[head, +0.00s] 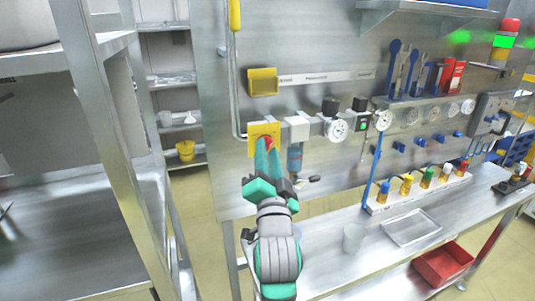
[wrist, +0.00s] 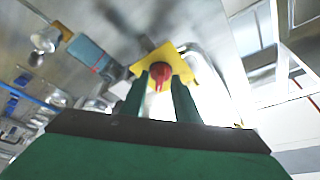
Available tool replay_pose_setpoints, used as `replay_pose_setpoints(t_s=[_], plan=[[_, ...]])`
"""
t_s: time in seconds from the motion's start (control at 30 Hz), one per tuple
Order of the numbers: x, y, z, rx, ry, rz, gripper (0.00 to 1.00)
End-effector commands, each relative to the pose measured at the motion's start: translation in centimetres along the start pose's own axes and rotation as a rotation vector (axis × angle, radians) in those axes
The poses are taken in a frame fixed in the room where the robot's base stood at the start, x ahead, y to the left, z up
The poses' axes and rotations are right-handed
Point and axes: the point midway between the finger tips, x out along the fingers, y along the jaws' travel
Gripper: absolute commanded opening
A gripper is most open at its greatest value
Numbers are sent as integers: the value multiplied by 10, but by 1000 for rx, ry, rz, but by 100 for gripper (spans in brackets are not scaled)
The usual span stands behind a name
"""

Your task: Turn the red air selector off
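The red air selector (head: 267,140) is a small knob on a yellow plate (head: 256,131) fixed to the steel wall panel. In the wrist view, the red knob (wrist: 160,74) has a handle pointing down in the picture, against the yellow plate (wrist: 165,60). My gripper (head: 267,150) reaches up to the plate with its green fingers. In the wrist view, my gripper (wrist: 160,92) is open, one finger on each side of the red knob. Gaps show between fingers and knob there; whether the tips touch the plate is hidden.
Right of the plate are a grey valve block (head: 299,128), a blue-grey cylinder (head: 295,158) hanging below it, and a round gauge (head: 336,130). A yellow box (head: 263,81) is above. The steel bench (head: 330,262) holds a clear cup (head: 353,237). A rack post (head: 115,120) stands left.

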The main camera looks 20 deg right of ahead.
Motion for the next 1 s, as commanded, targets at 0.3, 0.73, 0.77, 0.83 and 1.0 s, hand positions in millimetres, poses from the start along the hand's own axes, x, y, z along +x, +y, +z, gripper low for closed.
replay_pose_setpoints(t_s=[0.3, 0.73, 0.77, 0.83, 1.0], plan=[[0, 0, 0, 0, 0, 1, 0], [0, 4, 0, -115, 0, -44, 0], [0, 4, 0, -135, 0, -52, 0], [0, 5, 0, -185, 0, -72, 0], [0, 8, -2, -327, 1, -131, 0]])
